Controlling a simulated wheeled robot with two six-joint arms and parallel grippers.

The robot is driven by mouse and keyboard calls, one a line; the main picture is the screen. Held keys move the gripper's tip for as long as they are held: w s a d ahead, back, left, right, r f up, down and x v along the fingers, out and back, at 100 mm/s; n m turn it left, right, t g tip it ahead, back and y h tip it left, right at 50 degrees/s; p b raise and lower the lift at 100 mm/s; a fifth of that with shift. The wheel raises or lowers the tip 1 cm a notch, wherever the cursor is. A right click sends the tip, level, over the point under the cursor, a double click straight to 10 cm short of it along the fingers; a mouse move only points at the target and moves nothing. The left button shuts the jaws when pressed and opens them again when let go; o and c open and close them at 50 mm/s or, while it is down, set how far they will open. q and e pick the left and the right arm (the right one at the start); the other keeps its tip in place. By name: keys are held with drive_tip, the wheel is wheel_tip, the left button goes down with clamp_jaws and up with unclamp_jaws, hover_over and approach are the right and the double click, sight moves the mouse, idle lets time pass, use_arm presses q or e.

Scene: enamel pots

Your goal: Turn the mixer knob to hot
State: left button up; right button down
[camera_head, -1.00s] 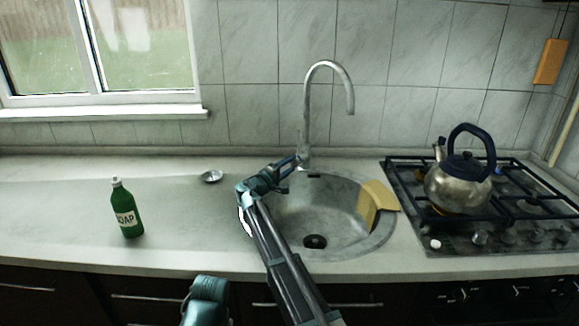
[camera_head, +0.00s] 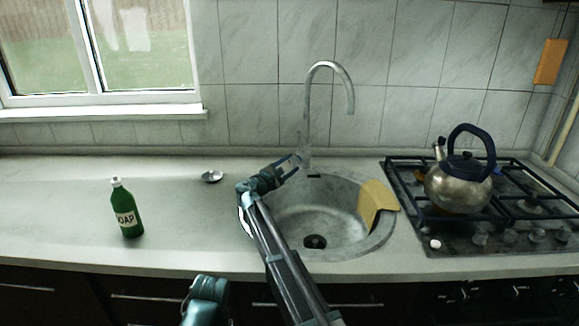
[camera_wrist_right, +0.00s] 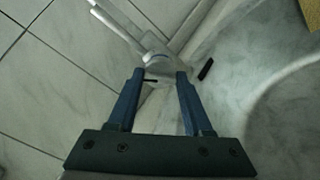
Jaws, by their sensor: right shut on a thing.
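The tall curved mixer tap (camera_head: 308,105) stands at the back edge of the round sink (camera_head: 290,225). My right gripper (camera_head: 294,163) reaches to the tap's base from the front left. In the right wrist view the two blue fingers (camera_wrist_right: 160,76) are on either side of the pale mixer knob (camera_wrist_right: 158,70) and are shut on it. A thin dark pin and a small blue mark show there. The knob is mostly hidden by the fingers in the head view.
A green soap bottle (camera_head: 126,208) and a small metal dish (camera_head: 212,177) stand on the counter at left. A yellow cloth or sponge (camera_head: 375,200) hangs over the sink's right rim. A kettle (camera_head: 460,185) sits on the gas stove (camera_head: 450,240) at right.

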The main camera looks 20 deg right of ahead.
idle(0.4)
drive_tip(key=shift+c, duration=1.6)
unclamp_jaws()
drive_tip(key=shift+n, duration=0.3)
drive_tip(key=shift+s+a, duration=0.1)
drive_tip(key=shift+a, duration=0.05)
drive_tip(key=v, duration=1.3)
drive_tip(key=shift+a, duration=0.25)
drive_tip(key=shift+s, duration=0.15)
